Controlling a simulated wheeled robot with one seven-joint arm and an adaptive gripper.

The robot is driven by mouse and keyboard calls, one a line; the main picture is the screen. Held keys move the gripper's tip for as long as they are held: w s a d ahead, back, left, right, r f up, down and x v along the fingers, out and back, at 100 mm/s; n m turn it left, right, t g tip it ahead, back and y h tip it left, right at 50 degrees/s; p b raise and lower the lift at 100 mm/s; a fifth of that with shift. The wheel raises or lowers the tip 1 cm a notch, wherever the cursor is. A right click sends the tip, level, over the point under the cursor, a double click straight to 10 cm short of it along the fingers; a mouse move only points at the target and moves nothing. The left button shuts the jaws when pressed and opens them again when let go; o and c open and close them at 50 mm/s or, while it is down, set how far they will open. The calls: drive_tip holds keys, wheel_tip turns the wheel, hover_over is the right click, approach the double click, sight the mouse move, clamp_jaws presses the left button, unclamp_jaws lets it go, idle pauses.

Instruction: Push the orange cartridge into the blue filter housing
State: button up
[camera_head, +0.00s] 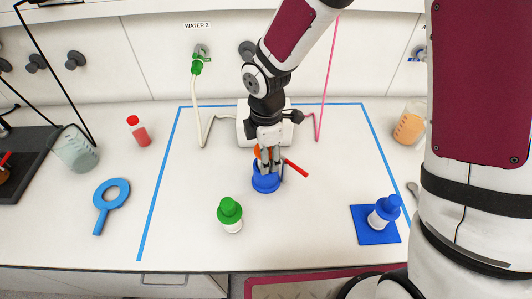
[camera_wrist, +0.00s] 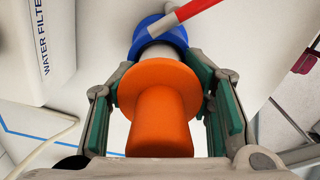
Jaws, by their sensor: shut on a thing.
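The orange cartridge (camera_wrist: 160,112) has a wide flange and a narrower knob facing the wrist camera. In the head view only a bit of its orange top (camera_head: 262,151) shows behind my fingers. My gripper (camera_head: 269,170) points down over the blue filter housing (camera_head: 266,185) and is shut on the cartridge. In the wrist view, green-padded fingers stand on both sides of the flange. Beyond it a pale cylinder leads to the blue housing (camera_wrist: 158,36). The cartridge looks roughly in line with the housing; how deep it sits is hidden.
A red-tipped lever (camera_head: 295,168) sticks out right of the housing. A green-capped bottle (camera_head: 230,215) stands in front. A white filter unit (camera_head: 245,128) stands behind. A blue ring tool (camera_head: 112,195) lies left.

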drive_tip(key=shift+f, duration=0.45)
drive_tip(key=shift+r, duration=0.2)
drive_tip(key=shift+r+p, duration=0.9)
drive_tip(key=shift+r, duration=0.95)
drive_tip(key=shift+f+b, duration=0.65)
drive_tip(key=shift+f, duration=1.4)
drive_tip(key=shift+r, duration=0.15)
drive_tip(key=shift+r+p, duration=0.95)
drive_tip(key=shift+r, duration=0.95)
drive_tip(key=o, duration=1.4)
drive_tip(key=shift+c, duration=0.2)
